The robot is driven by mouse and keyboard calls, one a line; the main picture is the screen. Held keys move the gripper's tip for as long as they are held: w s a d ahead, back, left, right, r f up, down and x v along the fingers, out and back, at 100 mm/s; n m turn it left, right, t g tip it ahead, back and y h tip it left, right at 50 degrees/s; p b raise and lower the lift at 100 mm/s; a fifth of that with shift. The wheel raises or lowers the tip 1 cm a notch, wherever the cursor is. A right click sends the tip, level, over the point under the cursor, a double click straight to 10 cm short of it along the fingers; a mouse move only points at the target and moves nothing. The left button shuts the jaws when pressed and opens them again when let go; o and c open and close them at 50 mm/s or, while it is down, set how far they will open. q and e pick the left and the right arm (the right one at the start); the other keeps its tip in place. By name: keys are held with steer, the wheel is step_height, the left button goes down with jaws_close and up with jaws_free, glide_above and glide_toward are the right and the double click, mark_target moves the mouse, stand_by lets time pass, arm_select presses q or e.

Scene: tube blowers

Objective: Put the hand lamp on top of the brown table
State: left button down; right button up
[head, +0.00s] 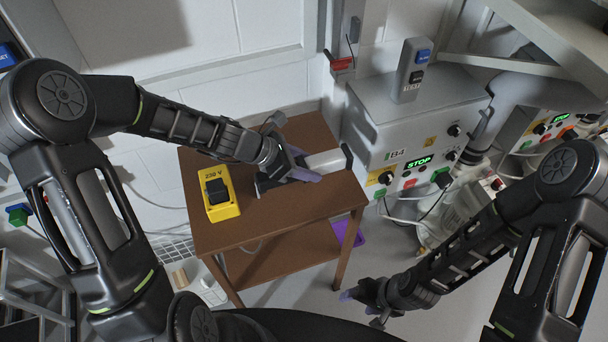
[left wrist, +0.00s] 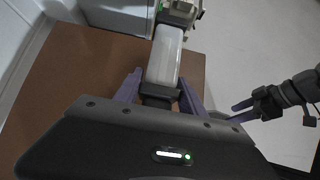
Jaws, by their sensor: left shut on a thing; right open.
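The brown table (head: 228,236) stands in the middle of the head view, with a lower shelf. The hand lamp (head: 326,160) has a white tube body with black ends and is over the table's right part. It also shows in the left wrist view (left wrist: 165,58). My left gripper (head: 306,168) is shut on the hand lamp near one dark end, low over the tabletop. I cannot tell whether the lamp touches the top. My right gripper (head: 350,296) is open and empty, below and to the right of the table; it also shows in the left wrist view (left wrist: 240,110).
A yellow switch box (head: 222,208) marked 230 V sits at the table's front left. A grey machine (head: 400,130) with a STOP display stands right of the table, close to the lamp's far end. A purple thing (head: 352,232) shows near the lower shelf.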

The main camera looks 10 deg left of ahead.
arm_select(q)
steer(key=shift+f+b, duration=0.4)
steer(key=shift+f, duration=1.45)
steer(key=shift+f, duration=0.2)
steer(key=c, duration=0.7)
jaws_free()
steer(key=shift+r, duration=0.1)
steer(key=shift+r, duration=0.2)
steer(key=p+v, duration=0.1)
steer(key=v, duration=1.1)
steer(key=shift+s+f, duration=0.1)
